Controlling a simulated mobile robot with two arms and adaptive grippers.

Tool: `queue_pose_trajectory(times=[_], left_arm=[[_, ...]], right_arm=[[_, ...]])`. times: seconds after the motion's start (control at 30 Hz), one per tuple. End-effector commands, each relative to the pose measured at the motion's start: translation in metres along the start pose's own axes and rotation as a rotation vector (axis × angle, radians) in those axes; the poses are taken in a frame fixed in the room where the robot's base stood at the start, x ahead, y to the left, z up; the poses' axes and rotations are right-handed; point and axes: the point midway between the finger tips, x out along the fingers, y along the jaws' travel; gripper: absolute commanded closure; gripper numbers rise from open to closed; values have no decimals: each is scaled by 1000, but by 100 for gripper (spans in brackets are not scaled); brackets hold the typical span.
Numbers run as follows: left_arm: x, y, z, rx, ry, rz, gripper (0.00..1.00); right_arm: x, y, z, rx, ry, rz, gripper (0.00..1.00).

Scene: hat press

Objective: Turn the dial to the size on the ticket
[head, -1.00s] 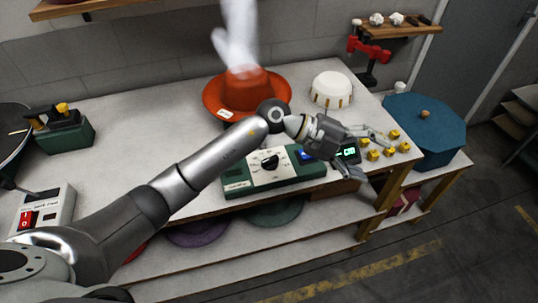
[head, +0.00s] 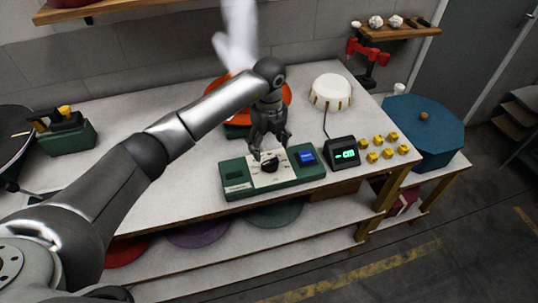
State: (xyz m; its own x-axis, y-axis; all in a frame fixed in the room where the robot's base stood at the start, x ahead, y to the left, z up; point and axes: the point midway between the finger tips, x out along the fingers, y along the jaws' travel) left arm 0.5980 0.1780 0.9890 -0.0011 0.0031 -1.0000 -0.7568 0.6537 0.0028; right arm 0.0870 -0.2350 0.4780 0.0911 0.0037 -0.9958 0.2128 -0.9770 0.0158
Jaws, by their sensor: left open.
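The control box (head: 235,184) is green with a pale dial plate and stands at the front of the bench. Its black dial (head: 269,163) sits in the middle of the plate; the size marks are too small to read. A blue button (head: 306,156) is to the right of the dial. My left gripper (head: 268,148) is open, pointing down just above and around the back of the dial; I cannot tell whether it touches. The orange hat (head: 215,90) is mostly hidden behind my left arm, and its ticket is hidden. My right gripper is not in view.
A small black display (head: 343,152) with green digits stands right of the box, beside several yellow blocks (head: 375,140). A white drum-like block (head: 331,91) is behind. A blue octagonal box (head: 424,130) is at the right. White steam rises over the hat.

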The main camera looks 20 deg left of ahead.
Motion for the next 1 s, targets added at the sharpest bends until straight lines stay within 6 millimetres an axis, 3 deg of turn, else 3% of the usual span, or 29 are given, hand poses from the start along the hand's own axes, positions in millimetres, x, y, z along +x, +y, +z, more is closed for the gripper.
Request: queue_pose_trajectory(times=[0.3,0.7,1.0], left_arm=[[49,0,-1,0,3,-1,30],[60,-1,-1,3,1,-2,30],[59,-1,-1,2,2,-3,66]], right_arm=[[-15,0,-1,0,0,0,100],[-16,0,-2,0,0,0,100],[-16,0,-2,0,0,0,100]])
